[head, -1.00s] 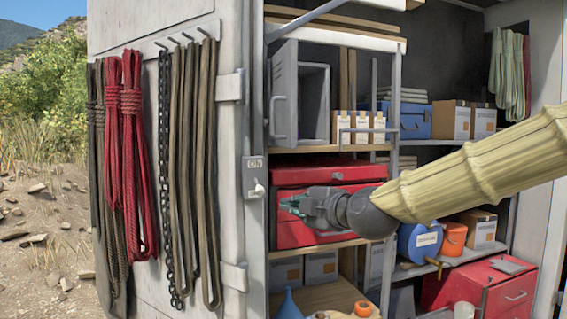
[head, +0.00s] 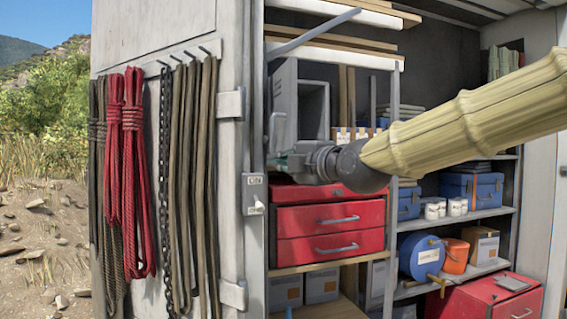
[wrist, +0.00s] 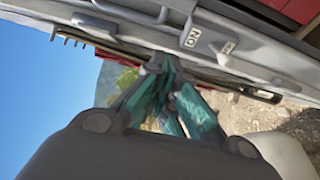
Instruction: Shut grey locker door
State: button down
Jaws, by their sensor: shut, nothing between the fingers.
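The grey locker (head: 315,104) is a small box on the upper shelf, its front open. Its door (head: 285,85) stands swung out at the left side, with a bar handle on it. My gripper (head: 284,163) is just below the door's lower edge in the head view, above the red drawers. The gap in depth is unclear. The green fingers (wrist: 172,98) show shut and empty in the wrist view. A grey panel with a bar handle (wrist: 135,14) at the top there appears to be the locker door.
A grey post with an ON switch (head: 256,195) stands just left of my gripper. A sloping grey bar (head: 313,35) crosses above the locker. Red drawers (head: 330,225) sit below. Ropes (head: 133,170) hang on the outer wall at left.

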jog(key=w+p, duration=0.4)
jog(key=w, duration=0.2)
jog(key=shift+d+p, duration=0.2)
jog(key=shift+p, duration=0.15)
dwell(0.4)
jog(key=shift+d, duration=0.1)
dwell(0.4)
